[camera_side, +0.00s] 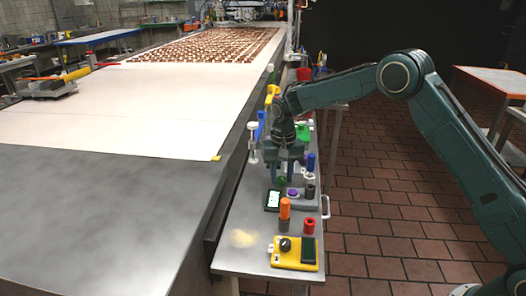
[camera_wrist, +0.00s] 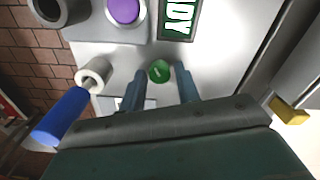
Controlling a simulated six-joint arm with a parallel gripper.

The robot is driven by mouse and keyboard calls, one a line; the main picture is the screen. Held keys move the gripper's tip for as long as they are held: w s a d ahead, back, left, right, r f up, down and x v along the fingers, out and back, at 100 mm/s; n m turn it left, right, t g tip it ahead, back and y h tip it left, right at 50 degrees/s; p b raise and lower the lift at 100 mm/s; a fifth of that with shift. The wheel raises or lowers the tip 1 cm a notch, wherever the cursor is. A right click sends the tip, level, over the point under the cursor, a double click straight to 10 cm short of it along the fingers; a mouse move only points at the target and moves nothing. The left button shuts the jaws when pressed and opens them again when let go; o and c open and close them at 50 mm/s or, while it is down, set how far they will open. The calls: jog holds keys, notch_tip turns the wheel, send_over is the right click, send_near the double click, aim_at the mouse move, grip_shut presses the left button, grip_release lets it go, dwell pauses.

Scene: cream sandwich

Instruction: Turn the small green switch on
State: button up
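The small green switch (camera_wrist: 159,71) is a round green knob with a pale mark on its face, on a grey panel in the wrist view. In the side view, a bit of green (camera_side: 281,180) shows under my gripper. My gripper (camera_wrist: 161,80) is open, one finger on each side of the knob, with a small gap on both sides. In the side view, my gripper (camera_side: 283,172) points down low over the panel. Whether the fingertips reach down around the knob or stay above it, I cannot tell.
Near the switch are a purple button (camera_wrist: 123,10), a lit display (camera_wrist: 180,30), a dark grey cylinder (camera_wrist: 57,12), a white ring (camera_wrist: 93,74) and a blue cylinder (camera_wrist: 62,116). A yellow box (camera_side: 290,262) with knobs sits nearer the front. The conveyor (camera_side: 100,165) runs at left.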

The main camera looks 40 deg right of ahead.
aim_at(281, 177)
jog(key=shift+r, duration=0.15)
notch_tip(281, 177, up, 14)
jog(key=shift+f, duration=0.2)
dwell(0.5)
dwell(0.4)
jog(key=s+d+r+n+t, duration=0.1)
jog(key=s+r+t, duration=0.1)
jog(key=s+r, duration=0.6)
jog(key=s+r+n+t, duration=0.15)
jog(key=s+r, duration=0.25)
jog(key=s, duration=0.8)
jog(key=s+f+n+t, duration=0.1)
jog(key=s+f, duration=0.1)
jog(key=s, duration=0.7)
jog(key=s+d+f+n+t, duration=0.1)
jog(key=s+f+n, duration=0.1)
jog(key=s, duration=0.7)
jog(key=shift+s+f, duration=0.4)
jog(key=shift+f, duration=0.35)
